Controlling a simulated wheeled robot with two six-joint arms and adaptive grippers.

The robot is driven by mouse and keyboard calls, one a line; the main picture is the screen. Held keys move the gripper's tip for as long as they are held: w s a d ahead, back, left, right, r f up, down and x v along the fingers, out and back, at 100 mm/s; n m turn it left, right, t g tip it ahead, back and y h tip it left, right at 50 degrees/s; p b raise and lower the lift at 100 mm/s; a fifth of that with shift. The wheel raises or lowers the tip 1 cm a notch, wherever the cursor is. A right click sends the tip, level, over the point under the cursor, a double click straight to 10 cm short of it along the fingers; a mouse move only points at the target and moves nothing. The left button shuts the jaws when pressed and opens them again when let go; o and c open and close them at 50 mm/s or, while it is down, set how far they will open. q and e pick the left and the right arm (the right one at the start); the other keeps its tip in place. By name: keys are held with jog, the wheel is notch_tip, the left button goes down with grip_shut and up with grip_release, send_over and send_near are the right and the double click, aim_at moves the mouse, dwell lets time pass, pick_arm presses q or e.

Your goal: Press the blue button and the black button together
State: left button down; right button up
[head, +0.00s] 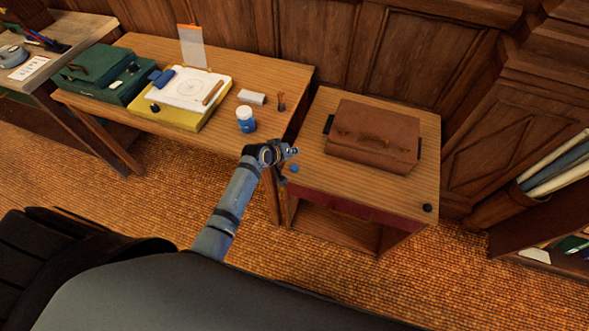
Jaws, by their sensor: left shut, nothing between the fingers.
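A small round blue button (294,168) is near the left front corner of the small wooden side table (311,187). A small round black button (427,208) is at that table's right front corner, well apart from the blue one. My left gripper (291,152) is shut and empty, close to the blue button and just above it in the picture. I cannot tell whether it is higher than the button or touching anything. My right gripper is not in view.
A brown leather case (375,135) lies on the back of the side table. The longer table to the left (257,78) holds a green case (104,72), a drawing board (193,90) and a blue-and-white jar (246,119). The side table's front strip between the buttons is clear.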

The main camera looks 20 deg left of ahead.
pick_arm(q)
jog(key=b, duration=0.5)
send_over(293, 169)
notch_tip(293, 169, down, 5)
jog(key=shift+f, duration=0.15)
jog(key=shift+f+b, duration=0.4)
jog(key=shift+f, duration=0.45)
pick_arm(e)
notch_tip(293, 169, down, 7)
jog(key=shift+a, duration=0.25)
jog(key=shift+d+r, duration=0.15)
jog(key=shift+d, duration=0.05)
pick_arm(q)
jog(key=shift+f, duration=0.1)
jog(key=shift+f, duration=0.3)
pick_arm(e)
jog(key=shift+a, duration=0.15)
